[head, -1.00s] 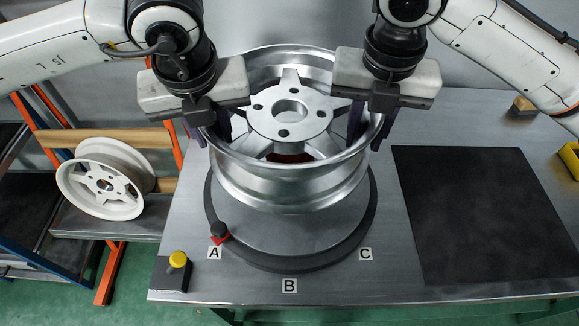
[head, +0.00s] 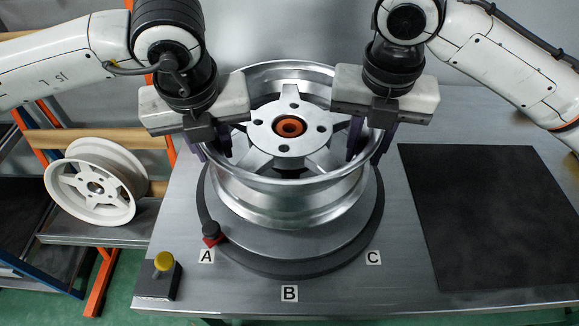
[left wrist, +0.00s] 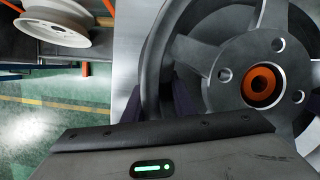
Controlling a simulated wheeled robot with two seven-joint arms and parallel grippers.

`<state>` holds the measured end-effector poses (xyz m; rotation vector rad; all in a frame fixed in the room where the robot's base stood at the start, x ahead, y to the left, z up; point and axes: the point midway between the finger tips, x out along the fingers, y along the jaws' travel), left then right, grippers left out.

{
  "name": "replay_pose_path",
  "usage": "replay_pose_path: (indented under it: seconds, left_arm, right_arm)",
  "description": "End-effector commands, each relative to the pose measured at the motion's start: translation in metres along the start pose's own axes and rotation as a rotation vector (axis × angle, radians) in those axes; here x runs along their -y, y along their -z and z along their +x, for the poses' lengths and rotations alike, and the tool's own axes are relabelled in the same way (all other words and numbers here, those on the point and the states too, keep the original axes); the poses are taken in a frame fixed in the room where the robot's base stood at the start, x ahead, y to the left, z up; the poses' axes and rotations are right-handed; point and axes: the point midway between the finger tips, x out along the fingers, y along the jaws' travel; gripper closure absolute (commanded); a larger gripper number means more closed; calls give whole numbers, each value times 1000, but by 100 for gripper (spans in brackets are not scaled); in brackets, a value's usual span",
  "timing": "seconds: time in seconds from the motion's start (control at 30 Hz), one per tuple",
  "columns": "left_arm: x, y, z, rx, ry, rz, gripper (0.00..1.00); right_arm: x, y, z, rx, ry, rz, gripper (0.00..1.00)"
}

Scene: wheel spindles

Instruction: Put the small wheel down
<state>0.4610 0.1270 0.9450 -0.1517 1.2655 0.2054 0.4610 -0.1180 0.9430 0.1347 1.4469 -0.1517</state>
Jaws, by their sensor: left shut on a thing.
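A silver five-spoke wheel (head: 290,188) lies flat, hub face up, over the round turntable (head: 290,246) in the head view. An orange spindle tip (head: 290,127) shows inside its centre hole; it also shows in the left wrist view (left wrist: 260,84). My left gripper (head: 213,150) is shut on the wheel's left rim, one finger on each side of the wall. My right gripper (head: 368,142) has its fingers across the right rim in the same way. I cannot tell whether the wheel's underside touches the turntable.
A white wheel (head: 92,187) leans on a rack at the left. A yellow button (head: 163,261) stands at the table's front left, and a red pointer (head: 211,239) sits by label A. A dark mat (head: 490,215) lies empty at the right.

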Motion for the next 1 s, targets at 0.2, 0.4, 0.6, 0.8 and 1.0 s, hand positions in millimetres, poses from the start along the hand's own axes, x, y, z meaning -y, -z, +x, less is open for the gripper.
replay_pose_path:
  seconds: [0.2, 0.4, 0.6, 0.8, 1.0]
  left_arm:
    - [0, 2, 9, 4, -1, 0, 100]
    - [0, 2, 9, 4, -1, 0, 100]
    - [-1, 3, 11, 0, -3, 1, 73]
    - [0, 3, 10, 0, -1, 1, 57]
    - [0, 3, 9, 1, 1, 1, 57]
  right_arm:
    - [0, 1, 9, 3, 2, 0, 100]
    - [0, 1, 10, 3, 2, 0, 100]
    - [1, 1, 11, 1, 4, 0, 73]
    - [0, 1, 11, 0, 1, 0, 58]
    - [0, 1, 10, 1, -1, -1, 58]
